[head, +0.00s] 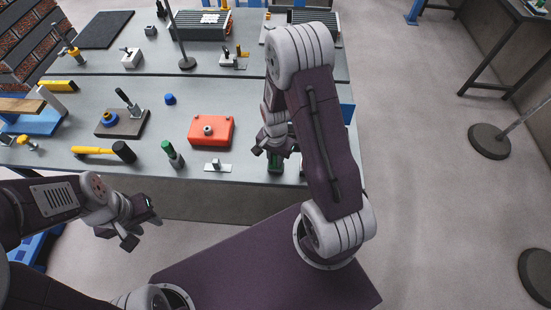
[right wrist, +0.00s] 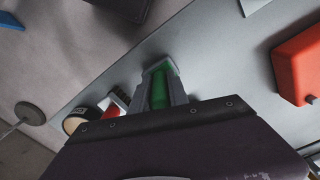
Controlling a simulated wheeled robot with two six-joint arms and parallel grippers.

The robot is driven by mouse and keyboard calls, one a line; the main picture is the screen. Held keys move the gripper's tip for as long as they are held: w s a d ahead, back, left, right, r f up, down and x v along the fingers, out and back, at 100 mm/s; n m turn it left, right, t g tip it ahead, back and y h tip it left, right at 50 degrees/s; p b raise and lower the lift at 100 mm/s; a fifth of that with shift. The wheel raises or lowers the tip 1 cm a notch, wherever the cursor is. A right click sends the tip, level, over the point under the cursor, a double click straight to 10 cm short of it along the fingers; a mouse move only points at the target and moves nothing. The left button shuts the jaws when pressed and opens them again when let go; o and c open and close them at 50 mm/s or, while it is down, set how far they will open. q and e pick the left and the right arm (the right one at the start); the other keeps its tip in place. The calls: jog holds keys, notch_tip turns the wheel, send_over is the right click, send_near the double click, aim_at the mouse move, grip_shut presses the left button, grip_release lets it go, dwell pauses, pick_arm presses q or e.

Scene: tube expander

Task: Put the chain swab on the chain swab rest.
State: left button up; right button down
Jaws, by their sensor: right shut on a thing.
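My right gripper (head: 274,147) is at the front edge of the bench, shut on a green object (head: 275,166). The right wrist view shows this green object (right wrist: 159,88) between the two grey fingers, with its lower part hidden by the gripper body. It may be the chain swab, but its shape is too covered to be sure. A small pale plate with a metal fitting (head: 217,166) lies left of the right gripper; I cannot tell whether it is the chain swab rest. My left gripper (head: 140,222) is open and empty, in front of the bench.
A red block (head: 211,131) with a round fitting, a green-topped bottle (head: 172,155) and a yellow-handled mallet (head: 104,151) are on the bench left of the right gripper. A red and tan object (right wrist: 98,112) is beside the gripped object. Bare bench surrounds the blue cap (head: 169,99).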

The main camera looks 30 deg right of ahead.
jog(key=shift+s+f, duration=0.1)
jog(key=c, duration=1.3)
grip_release()
